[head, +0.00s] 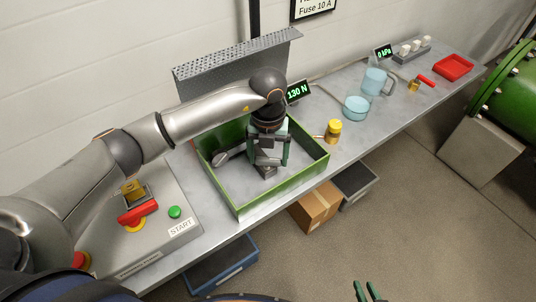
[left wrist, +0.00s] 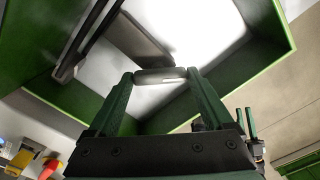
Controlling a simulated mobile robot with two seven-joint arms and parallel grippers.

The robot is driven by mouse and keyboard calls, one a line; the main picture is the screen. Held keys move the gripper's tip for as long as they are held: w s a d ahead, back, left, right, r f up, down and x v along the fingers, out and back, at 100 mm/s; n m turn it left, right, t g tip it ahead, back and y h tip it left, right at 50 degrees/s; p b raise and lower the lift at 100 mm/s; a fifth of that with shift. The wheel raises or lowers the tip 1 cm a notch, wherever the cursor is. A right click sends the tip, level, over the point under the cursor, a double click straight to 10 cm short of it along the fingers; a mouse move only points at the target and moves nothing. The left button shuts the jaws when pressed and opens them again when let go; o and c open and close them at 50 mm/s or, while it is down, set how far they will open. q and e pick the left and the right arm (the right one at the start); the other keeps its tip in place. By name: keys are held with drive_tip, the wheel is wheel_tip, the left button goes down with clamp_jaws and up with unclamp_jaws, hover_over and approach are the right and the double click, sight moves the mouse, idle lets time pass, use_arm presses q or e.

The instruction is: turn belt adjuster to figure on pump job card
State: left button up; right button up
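My left gripper (head: 266,165) reaches down inside the green-walled case (head: 238,207). In the left wrist view its fingertips (left wrist: 161,76) bear on both ends of a short pale grey bar, which appears to be the belt adjuster's grip (left wrist: 160,77). The rest of the adjuster is mostly hidden by the gripper. A long grey part (left wrist: 130,40) lies beyond it in the case. A black display (head: 298,92) behind the case reads 130 N. My right gripper (head: 368,291) is at the bottom edge of the head view, fingers apart and empty. I cannot make out a pump job card.
A control panel (head: 185,225) with START label, green button and red-yellow switch is left of the case. A yellow cylinder (head: 333,130), clear jugs (head: 375,82) and red tray (head: 454,67) stand rightward. A perforated metal panel (head: 235,68) rises behind. A wall sign (head: 313,7) is partly cut off.

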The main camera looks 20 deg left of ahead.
use_arm(q)
drive_tip(key=c, duration=0.7)
